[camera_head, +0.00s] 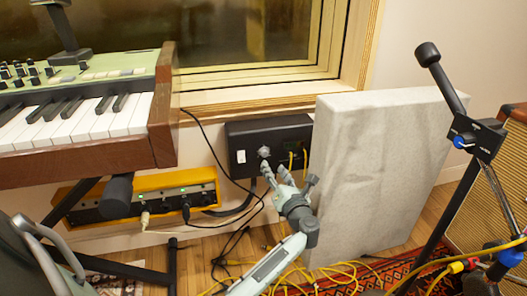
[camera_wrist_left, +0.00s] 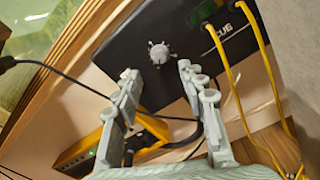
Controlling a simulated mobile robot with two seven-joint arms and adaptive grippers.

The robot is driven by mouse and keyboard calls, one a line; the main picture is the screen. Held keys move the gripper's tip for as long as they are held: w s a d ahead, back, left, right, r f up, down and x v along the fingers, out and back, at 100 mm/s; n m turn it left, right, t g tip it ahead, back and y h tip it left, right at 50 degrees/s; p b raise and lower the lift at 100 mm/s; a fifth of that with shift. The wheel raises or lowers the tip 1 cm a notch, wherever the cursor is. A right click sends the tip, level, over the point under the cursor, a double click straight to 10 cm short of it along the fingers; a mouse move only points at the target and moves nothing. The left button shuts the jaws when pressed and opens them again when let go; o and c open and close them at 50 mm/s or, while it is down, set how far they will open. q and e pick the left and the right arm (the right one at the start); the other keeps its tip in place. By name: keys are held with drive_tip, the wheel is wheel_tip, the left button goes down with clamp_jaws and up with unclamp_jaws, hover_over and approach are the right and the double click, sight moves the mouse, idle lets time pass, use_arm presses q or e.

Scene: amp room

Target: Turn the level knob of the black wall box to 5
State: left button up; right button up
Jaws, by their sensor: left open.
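The black wall box (camera_head: 243,142) is on the wall below the window ledge. Its grey level knob (camera_head: 264,152) sits on the front face, just past my left gripper's fingertips. In the left wrist view the knob (camera_wrist_left: 159,53) lies between and beyond the two fingers, not held. My left gripper (camera_head: 275,173) is open and empty in front of the box; it also shows in the left wrist view (camera_wrist_left: 157,80). The knob's setting cannot be read. My right gripper is not in view.
Yellow cables (camera_wrist_left: 262,50) plug into the box right of the knob. A grey panel (camera_head: 380,150) stands close on the right. A keyboard (camera_head: 85,120) and a yellow-topped unit (camera_head: 150,187) are left. A microphone stand (camera_head: 475,140) is far right. Cables cover the floor.

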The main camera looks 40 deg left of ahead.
sight(266, 154)
use_arm(q)
drive_tip(key=b+x, duration=0.1)
drive_tip(key=x, duration=0.6)
drive_tip(key=shift+w+a+b, duration=0.25)
drive_tip(key=shift+b, duration=0.1)
clamp_jaws()
